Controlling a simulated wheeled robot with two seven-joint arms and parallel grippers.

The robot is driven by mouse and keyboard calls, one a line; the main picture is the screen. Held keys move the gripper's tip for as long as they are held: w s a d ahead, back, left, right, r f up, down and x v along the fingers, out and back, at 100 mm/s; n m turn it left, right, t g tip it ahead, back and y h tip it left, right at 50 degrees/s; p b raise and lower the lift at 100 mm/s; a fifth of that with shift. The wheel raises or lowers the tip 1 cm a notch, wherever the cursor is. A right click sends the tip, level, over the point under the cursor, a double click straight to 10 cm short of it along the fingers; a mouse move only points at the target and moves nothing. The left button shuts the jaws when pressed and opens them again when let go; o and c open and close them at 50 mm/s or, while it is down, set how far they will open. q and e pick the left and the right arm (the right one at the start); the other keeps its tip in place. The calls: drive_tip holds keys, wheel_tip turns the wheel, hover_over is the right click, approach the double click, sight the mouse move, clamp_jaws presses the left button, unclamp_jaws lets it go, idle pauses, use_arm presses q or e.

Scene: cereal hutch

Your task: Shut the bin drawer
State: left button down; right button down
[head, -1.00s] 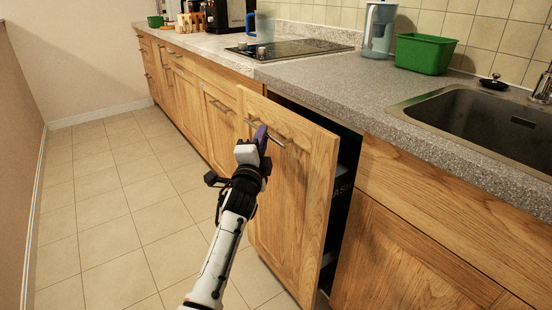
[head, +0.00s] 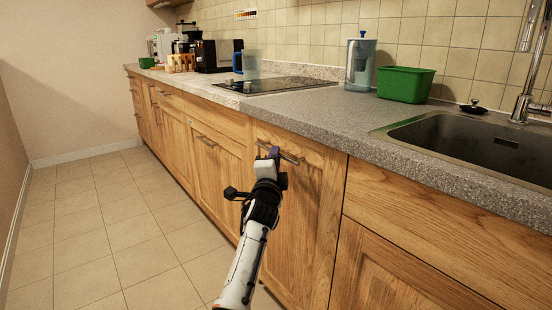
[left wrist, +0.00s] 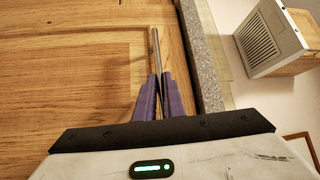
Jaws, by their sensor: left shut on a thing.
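The bin drawer (head: 305,220) has a tall wooden front below the grey counter. In the head view its front lies flush with the neighbouring cabinet fronts, and no gap shows. Its bar handle (head: 277,151) is near the top of the front. My left gripper (head: 275,158) is at this handle. In the left wrist view the purple fingers of my left gripper (left wrist: 159,85) are shut on the metal bar handle (left wrist: 156,48), close to the wooden drawer front (left wrist: 80,60). My right gripper is not in view.
The counter (head: 420,150) overhangs the drawer front. A sink (head: 480,140) is at the right. The tiled floor (head: 110,230) at the left is clear.

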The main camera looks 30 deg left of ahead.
use_arm(q)
drive_tip(key=c, duration=2.2)
unclamp_jaws()
drive_tip(key=shift+w+r, duration=0.1)
drive_tip(key=shift+r, duration=0.1)
drive_tip(key=o, duration=0.4)
drive_tip(key=shift+w+f, duration=0.1)
drive_tip(key=shift+f, duration=0.05)
drive_tip(key=shift+c, duration=0.2)
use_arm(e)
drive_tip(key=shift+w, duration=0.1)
